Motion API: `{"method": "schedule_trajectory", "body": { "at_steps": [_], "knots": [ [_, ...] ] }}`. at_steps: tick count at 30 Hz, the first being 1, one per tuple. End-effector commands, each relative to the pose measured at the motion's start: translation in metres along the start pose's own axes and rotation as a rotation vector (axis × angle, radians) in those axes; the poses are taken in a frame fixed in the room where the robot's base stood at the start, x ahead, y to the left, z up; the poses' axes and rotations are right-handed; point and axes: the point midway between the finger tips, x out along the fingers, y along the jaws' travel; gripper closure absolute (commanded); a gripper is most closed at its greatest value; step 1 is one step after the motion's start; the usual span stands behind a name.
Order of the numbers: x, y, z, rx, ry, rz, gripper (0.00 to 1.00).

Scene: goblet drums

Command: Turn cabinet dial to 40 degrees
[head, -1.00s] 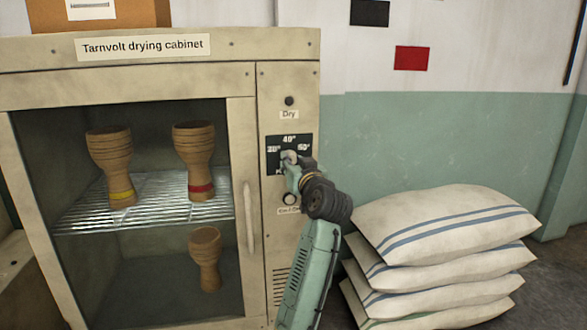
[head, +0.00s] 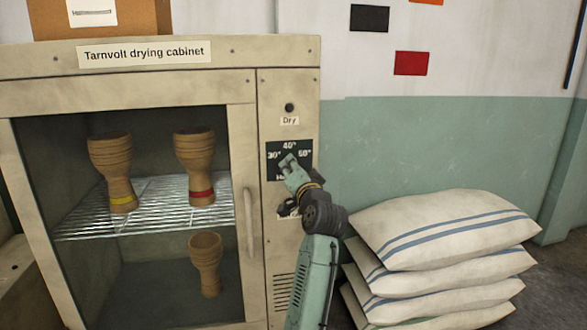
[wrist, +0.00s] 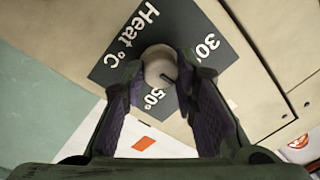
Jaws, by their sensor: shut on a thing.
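The cabinet dial is a pale round knob (wrist: 158,61) on a black plate (head: 273,172) on the cabinet's right-hand panel. The plate reads Heat °C with 30°, 40° and 50°. My gripper (head: 289,164) is at the dial and hides most of it in the head view. In the wrist view my gripper (wrist: 160,72) has its two fingers shut on opposite sides of the knob. The knob's dark mark faces the stretch between 30° and 50°. The 40° label is hidden behind a finger there, so the exact setting cannot be read.
The Tarnvolt drying cabinet (head: 290,55) has a door handle (head: 249,222) left of my gripper. Several goblet drums (head: 206,262) stand inside. A black button (head: 290,107) is above the dial. Stacked sacks (head: 440,235) stand right of my arm.

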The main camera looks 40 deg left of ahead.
Motion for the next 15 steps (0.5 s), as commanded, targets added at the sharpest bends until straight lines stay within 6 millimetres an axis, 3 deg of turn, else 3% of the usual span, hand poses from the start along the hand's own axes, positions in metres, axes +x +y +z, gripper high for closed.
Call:
{"method": "schedule_trajectory", "body": {
  "at_steps": [15],
  "knots": [
    [-0.0001, -0.0003, -0.0004, 0.054, 0.006, 0.0, 1.0]
  ]
}}
